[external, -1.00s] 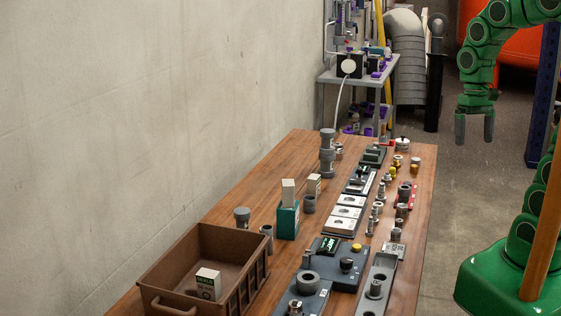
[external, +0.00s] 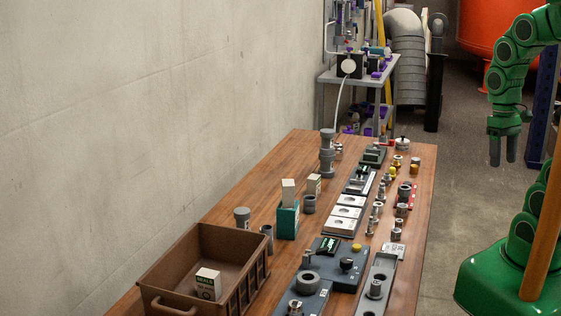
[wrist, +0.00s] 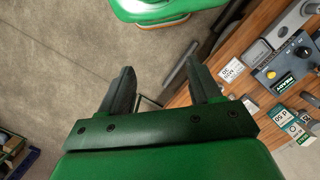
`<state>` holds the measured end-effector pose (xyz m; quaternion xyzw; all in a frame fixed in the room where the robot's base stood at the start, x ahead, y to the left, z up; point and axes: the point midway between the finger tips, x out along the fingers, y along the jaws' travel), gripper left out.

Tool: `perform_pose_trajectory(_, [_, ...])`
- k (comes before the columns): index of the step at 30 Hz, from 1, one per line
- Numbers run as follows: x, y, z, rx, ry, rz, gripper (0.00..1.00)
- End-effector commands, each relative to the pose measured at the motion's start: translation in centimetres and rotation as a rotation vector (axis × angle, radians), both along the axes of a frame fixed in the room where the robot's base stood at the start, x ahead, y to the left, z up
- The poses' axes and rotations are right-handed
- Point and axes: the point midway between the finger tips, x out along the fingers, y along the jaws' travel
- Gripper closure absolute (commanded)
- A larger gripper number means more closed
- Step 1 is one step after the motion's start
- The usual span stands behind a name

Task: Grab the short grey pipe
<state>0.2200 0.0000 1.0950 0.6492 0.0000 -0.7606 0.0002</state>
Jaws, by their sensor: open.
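My gripper (external: 502,152) is open and empty, hanging over the floor to the right of the bench in the external view. In the wrist view my gripper (wrist: 159,80) shows two dark fingers spread apart with nothing between them. A short grey pipe-like cylinder (external: 267,240) stands upright on the wooden bench beside the brown crate, far from my gripper. Other small grey cylindrical parts, such as one behind the crate (external: 242,215) and one near the teal box (external: 309,204), look similar; I cannot tell for certain which is the named pipe.
The wooden bench (external: 270,158) carries a brown crate (external: 190,245), a teal box (external: 288,220), dark fixture plates and several metal fittings. A stacked grey column (external: 327,155) stands at the bench's far end. A side table (external: 365,75) is behind. Floor around my gripper is clear.

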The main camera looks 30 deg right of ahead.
Motion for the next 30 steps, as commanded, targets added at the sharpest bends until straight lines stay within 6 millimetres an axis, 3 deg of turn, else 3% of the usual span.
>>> perform_pose_trajectory(6, [0.2, 0.1, -0.1, 0.0, -0.002, 0.003, 0.37])
perform_pose_trajectory(10, [1.9, 0.7, -0.4, 0.002, -0.021, 0.022, 0.37])
perform_pose_trajectory(20, [11.3, 5.4, -2.7, 0.02, -0.166, 0.123, 0.37])
perform_pose_trajectory(30, [19.8, 12.9, -5.8, 0.051, -0.321, 0.229, 0.37])
